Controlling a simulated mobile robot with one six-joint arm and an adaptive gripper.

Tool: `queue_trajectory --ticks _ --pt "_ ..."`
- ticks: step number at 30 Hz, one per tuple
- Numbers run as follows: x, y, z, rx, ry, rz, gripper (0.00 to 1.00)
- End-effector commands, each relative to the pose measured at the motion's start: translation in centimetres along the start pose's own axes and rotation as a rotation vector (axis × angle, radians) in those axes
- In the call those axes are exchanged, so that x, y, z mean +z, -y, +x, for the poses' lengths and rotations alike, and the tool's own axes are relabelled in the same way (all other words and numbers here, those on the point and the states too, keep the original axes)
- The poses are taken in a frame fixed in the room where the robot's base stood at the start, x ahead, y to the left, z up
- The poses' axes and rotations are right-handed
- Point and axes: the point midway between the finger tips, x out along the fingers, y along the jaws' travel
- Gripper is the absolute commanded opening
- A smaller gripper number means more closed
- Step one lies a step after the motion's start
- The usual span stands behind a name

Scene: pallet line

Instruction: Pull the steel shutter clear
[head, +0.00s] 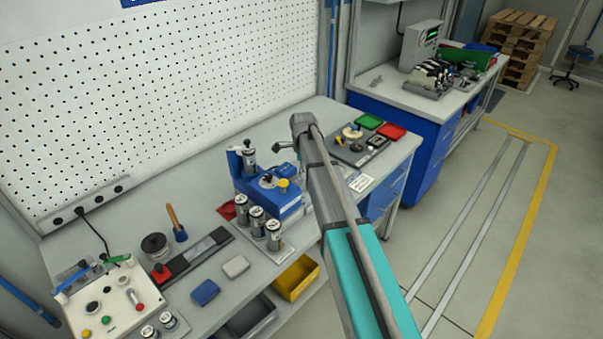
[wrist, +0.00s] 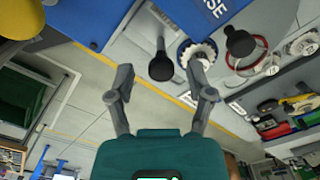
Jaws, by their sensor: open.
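A blue fixture (head: 275,200) with a yellow knob stands on the bench; a blue face with white lettering (wrist: 200,22) fills the top of the wrist view. A black knob on a short stem (wrist: 161,62) shows between my fingertips, apart from both fingers. A second black knob (wrist: 240,43) and a white toothed wheel (wrist: 197,52) are to its right.
Metal cylinders (head: 257,220) stand in front of the fixture. A grey board with loose parts (head: 345,152) lies behind my arm, with green (head: 370,121) and red (head: 392,131) trays. A control box (head: 110,300) is at left. A yellow bin (head: 297,278) hangs at the front edge.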

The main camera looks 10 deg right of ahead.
Motion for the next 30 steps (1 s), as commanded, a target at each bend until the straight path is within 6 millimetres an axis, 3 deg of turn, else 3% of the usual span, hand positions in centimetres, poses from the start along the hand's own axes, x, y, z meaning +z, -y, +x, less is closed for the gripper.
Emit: queue_trajectory --ticks 11,22,30 --pt "-0.03 0.0 0.13 0.0 0.0 0.0 0.68" --pt "-0.04 0.0 0.13 0.0 0.0 0.001 0.01" --pt "-0.21 -0.24 0.14 0.001 0.001 0.001 0.0"
